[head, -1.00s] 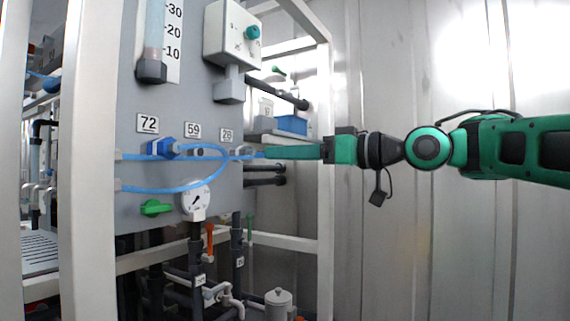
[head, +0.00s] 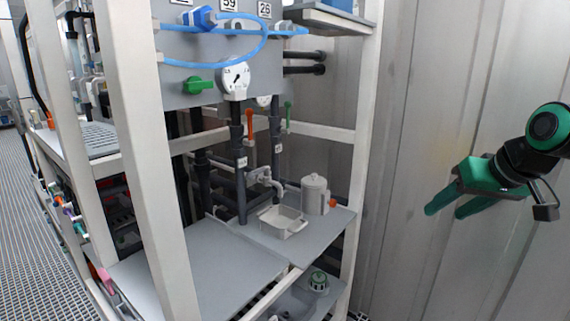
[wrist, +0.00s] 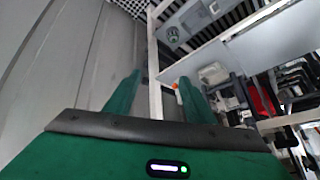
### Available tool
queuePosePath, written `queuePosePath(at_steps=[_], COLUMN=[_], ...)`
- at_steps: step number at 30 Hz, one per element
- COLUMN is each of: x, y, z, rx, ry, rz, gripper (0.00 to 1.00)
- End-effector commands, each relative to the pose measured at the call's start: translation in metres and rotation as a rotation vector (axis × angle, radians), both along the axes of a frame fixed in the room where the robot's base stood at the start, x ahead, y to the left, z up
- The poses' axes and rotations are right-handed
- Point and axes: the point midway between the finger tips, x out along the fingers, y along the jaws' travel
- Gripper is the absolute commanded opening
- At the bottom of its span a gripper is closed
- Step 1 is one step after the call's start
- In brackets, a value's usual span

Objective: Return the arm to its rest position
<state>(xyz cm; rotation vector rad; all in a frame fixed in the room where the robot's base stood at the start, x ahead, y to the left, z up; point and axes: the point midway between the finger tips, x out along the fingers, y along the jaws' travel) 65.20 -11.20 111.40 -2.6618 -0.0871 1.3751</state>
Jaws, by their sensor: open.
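My gripper (head: 449,206) is green and hangs in free air at the right of the head view, in front of the grey corrugated wall. Its two fingers are apart with nothing between them, pointing down and left. It is well to the right of the white rack frame and touches nothing there. In the wrist view my gripper (wrist: 155,98) shows both fingers spread, with the wall on the left and the rack on the right. My arm's upper links are outside the head view.
The white rack post (head: 365,150) stands left of my gripper. On its shelf (head: 325,228) are a square container (head: 283,222) and a lidded canister (head: 314,195). Air before the wall (head: 430,100) is clear.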

Motion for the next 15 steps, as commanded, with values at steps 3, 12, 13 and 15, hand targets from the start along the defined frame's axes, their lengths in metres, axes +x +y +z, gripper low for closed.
queuePosePath(at_steps=[3, 12, 13, 15], x=[-0.056, -0.195, -0.205, -0.221], y=[-0.029, -0.060, -0.060, -0.061], z=[-0.048, -0.126, -0.130, -0.136], rx=[-0.002, 0.025, 0.028, 0.033], ry=[0.173, 0.548, 0.572, 0.613], rz=[-0.129, -0.399, -0.416, -0.446], gripper=[0.49, 0.49, 0.49, 0.49])
